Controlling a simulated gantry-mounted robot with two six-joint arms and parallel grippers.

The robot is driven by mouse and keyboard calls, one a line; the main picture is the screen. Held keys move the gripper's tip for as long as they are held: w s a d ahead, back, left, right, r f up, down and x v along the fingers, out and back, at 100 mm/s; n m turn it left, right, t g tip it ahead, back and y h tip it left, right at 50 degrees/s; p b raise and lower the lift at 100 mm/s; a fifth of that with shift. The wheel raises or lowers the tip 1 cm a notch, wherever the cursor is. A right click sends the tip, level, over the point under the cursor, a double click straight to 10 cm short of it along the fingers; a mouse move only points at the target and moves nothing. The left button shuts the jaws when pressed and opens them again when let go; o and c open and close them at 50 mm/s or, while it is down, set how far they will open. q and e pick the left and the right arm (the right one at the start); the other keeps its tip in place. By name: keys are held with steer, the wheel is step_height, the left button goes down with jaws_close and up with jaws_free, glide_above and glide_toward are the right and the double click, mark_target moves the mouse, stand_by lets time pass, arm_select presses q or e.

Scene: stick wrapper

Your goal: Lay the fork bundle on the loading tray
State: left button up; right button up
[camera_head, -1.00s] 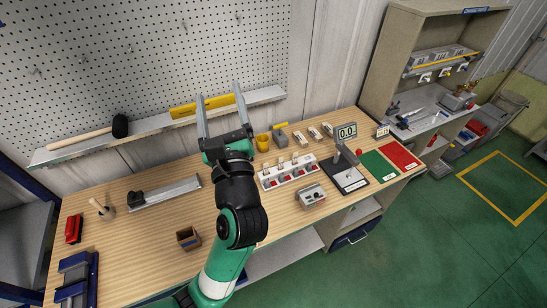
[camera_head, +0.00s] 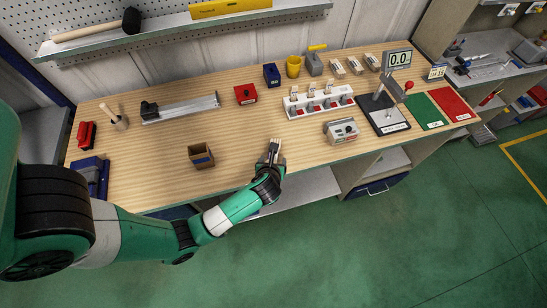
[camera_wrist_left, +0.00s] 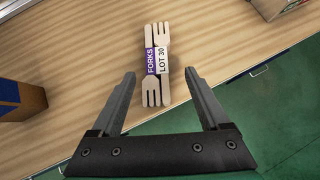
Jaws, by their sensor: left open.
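The fork bundle is several pale wooden forks with a purple and white band reading FORKS LOT 30 (camera_wrist_left: 157,61). It lies on the wooden bench near its front edge, tines at both ends. My left gripper (camera_wrist_left: 160,74) is open, its fingers on either side of the bundle's lower end in the wrist view. No contact shows. In the head view the left gripper (camera_head: 273,158) is at the front edge and partly hides the bundle. A long metal tray (camera_head: 190,108) with a black block at its left end lies further back; no label shows whether it is the loading tray.
A brown box (camera_head: 201,156) stands left of the gripper. A grey device (camera_head: 341,131) and a white rack (camera_head: 318,101) are to the right. A scale (camera_head: 388,114) stands beyond. A blue fixture (camera_head: 92,172) sits at the left. Bare bench lies between box and tray.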

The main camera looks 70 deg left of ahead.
arm_select(q)
steer(key=shift+x, duration=0.95)
steer(key=b+x, duration=0.1)
steer(key=x, duration=0.1)
steer(key=b+x, duration=0.1)
steer(key=x, duration=0.2)
steer(key=shift+s+a+r, duration=0.15)
steer(key=shift+s+a, duration=0.05)
steer(key=shift+a, duration=0.1)
jaws_close()
steer(key=shift+r, duration=0.15)
